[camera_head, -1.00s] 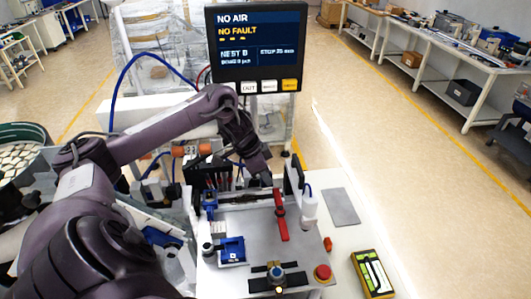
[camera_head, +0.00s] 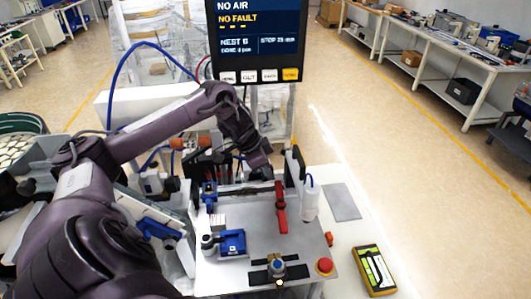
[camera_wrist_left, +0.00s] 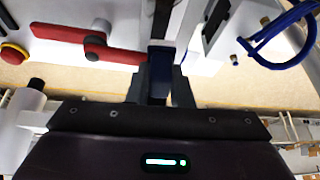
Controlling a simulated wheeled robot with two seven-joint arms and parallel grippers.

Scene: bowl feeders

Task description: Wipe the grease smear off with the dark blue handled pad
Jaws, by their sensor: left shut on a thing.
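My left gripper (camera_head: 264,163) is low at the back edge of the grey fixture plate (camera_head: 247,215), near the red lever (camera_head: 281,207). In the left wrist view its fingers (camera_wrist_left: 159,90) are shut on a dark blue handle (camera_wrist_left: 160,72) between them. The handle runs away from the fingers; the pad's wiping face is hidden, and I cannot tell whether it touches a surface. The red lever also shows in the left wrist view (camera_wrist_left: 97,47), beside the handle. I cannot make out the grease smear. My right gripper is not in view.
A white bottle (camera_head: 311,204) stands right of the lever. A blue clamp (camera_head: 232,241), a black-based knob (camera_head: 277,267) and a red button (camera_head: 324,265) are on the plate's front part. A yellow meter (camera_head: 374,270) and a grey sheet (camera_head: 341,201) lie to the right.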

